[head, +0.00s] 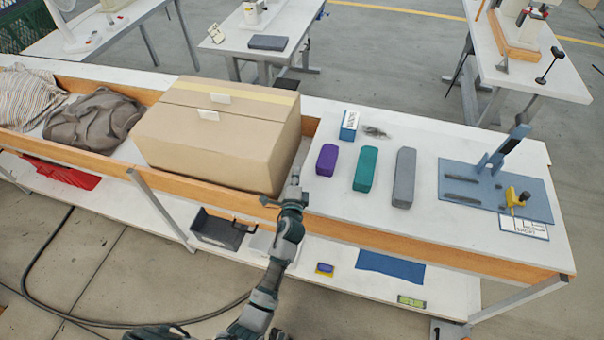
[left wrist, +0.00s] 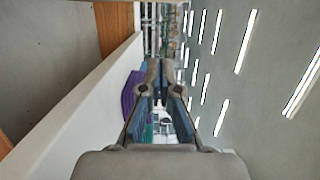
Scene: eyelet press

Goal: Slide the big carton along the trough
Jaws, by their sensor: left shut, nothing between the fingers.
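The big tan carton (head: 215,135) sits closed in the wooden-sided trough (head: 150,173), with a strip of yellow tape on top. My left gripper (head: 295,178) is shut and empty, at the carton's right end, low by the near wall of the trough. I cannot tell whether it touches the carton. In the left wrist view the fingers (left wrist: 160,80) point ahead with nothing held, and the carton does not show there. My right gripper is not in view.
A grey bag (head: 95,118) and a striped cloth (head: 25,97) lie left of the carton. The trough's end board is just right of it. Purple (head: 327,160), teal (head: 365,169) and grey (head: 404,178) blocks lie on the bench, with a press (head: 497,160) farther right.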

